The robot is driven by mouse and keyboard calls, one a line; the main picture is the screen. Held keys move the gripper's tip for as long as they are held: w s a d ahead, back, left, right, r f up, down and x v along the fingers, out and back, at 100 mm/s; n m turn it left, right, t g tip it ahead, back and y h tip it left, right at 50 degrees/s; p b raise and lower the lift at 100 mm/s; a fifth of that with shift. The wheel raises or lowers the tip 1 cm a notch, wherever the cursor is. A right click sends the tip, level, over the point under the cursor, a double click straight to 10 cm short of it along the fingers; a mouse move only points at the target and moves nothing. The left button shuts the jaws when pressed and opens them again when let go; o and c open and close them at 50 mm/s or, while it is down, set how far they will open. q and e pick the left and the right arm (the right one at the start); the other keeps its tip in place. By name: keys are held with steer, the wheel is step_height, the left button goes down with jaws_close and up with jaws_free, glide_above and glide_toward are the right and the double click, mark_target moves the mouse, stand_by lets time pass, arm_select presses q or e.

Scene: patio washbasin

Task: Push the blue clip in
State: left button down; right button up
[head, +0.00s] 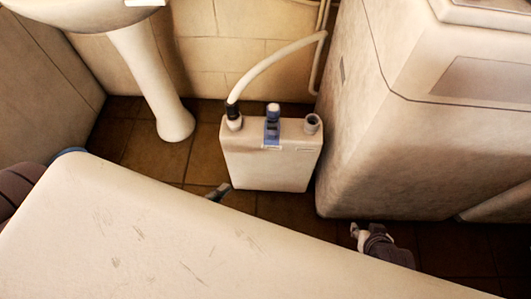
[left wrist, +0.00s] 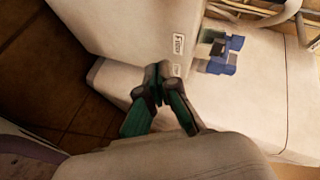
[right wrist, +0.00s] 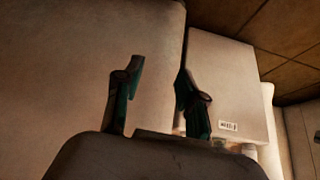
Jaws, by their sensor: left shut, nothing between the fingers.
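The blue clip (head: 272,131) sits at the top middle of a pale box-shaped unit (head: 265,165) that stands on the floor by the wall. In the left wrist view the blue clip (left wrist: 221,66) shows to the right of my fingertips, beside the labelled face. How far in it is, I cannot tell. My left gripper (head: 218,192) is low at the unit's front left, mostly hidden by the pale surface in front; its fingertips (left wrist: 160,80) meet, empty and apart from the clip. My right gripper (head: 357,235) is right of the unit, its fingers (right wrist: 158,80) apart and empty.
A white hose (head: 270,62) runs from the unit's left port to the wall pipe. A basin pedestal (head: 155,85) stands left, a large pale cabinet (head: 375,140) close on the right. A scratched pale surface (head: 150,235) fills the foreground. Some tiled floor (head: 200,150) is free left of the unit.

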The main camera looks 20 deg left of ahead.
arm_select(q)
steer(key=d+r+m+t+h+b, duration=0.1)
steer(key=d+r+m+h+b, duration=0.1)
steer(key=r, duration=0.3)
steer(key=w+d+r+m+t+h+b, duration=0.1)
steer(key=d+r+m+h+b, duration=0.1)
steer(key=r+m, duration=0.3)
steer(key=shift+d+t+h+b, duration=0.3)
steer(key=shift+d+h+b, duration=0.1)
steer(key=shift+b, duration=0.2)
arm_select(e)
step_height(320, 180, up, 10)
steer(key=t, duration=0.1)
steer(key=shift+w+a+f+t, duration=0.15)
steer(key=shift+w+t, duration=0.15)
steer(key=shift+t, duration=0.1)
arm_select(q)
steer(key=shift+w, duration=0.1)
steer(key=w+a+b+x, duration=0.1)
steer(key=a+b+x, duration=0.1)
steer(key=x, duration=1)
steer(key=shift+w, duration=0.45)
arm_select(e)
steer(key=w+a+r+t+y, duration=0.2)
steer(key=w+a+r+t, duration=0.1)
steer(key=w+r+t, duration=0.3)
steer(key=shift+w+r, duration=0.35)
steer(key=shift+r, duration=0.4)
arm_select(q)
steer(key=shift+f, duration=0.15)
